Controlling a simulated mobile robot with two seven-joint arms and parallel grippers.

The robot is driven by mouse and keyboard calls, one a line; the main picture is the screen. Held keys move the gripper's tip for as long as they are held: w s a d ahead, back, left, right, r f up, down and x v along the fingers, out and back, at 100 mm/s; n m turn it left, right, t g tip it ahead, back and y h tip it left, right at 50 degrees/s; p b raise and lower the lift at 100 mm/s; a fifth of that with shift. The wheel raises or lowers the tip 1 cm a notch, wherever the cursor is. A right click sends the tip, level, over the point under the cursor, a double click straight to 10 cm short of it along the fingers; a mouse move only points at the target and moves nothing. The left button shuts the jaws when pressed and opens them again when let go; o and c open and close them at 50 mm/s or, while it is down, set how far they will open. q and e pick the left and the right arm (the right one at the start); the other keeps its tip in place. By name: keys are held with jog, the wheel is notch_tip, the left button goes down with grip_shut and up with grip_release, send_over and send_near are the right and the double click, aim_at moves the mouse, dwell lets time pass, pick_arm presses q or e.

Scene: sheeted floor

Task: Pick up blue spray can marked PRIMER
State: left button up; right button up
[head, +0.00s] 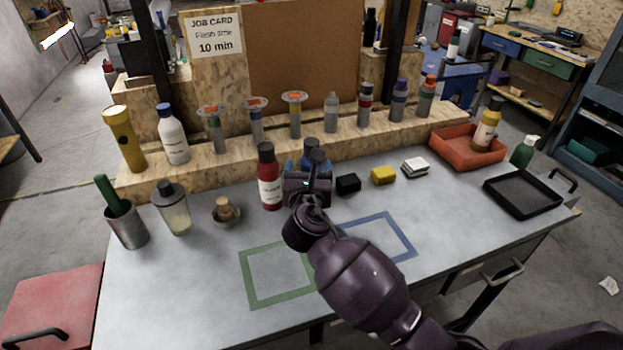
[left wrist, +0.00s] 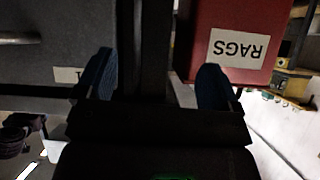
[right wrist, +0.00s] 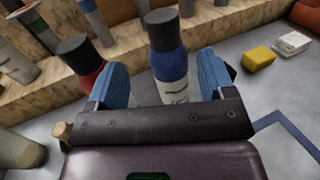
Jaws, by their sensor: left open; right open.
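The blue spray can (right wrist: 167,62) with a black cap stands upright in the right wrist view. It is between the two blue finger pads of my right gripper (right wrist: 163,80), which is open. Its white label is partly cut off by the gripper body, so I cannot read it. In the head view the can (head: 311,144) is mostly hidden behind my right gripper (head: 308,168); its black cap shows. My left gripper (left wrist: 156,80) is open and empty, away from the bench, and does not show in the head view.
A red bottle (head: 269,178) stands close left of the blue can. A black block (head: 348,184) and a yellow block (head: 383,176) lie to the right. A wooden rack (head: 350,135) with several tubes runs behind. Green (head: 248,282) and blue (head: 405,240) outlines mark clear bench in front.

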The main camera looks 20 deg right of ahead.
jog(key=shift+d+b+x, duration=0.15)
jog(key=shift+b+x, duration=0.05)
jog(key=shift+x, duration=1.6)
jog(key=shift+d+b+x, duration=0.15)
jog(key=shift+x, duration=1.7)
jog(key=shift+s+r, duration=0.1)
jog(key=shift+r, duration=0.05)
jog(key=c, duration=1.4)
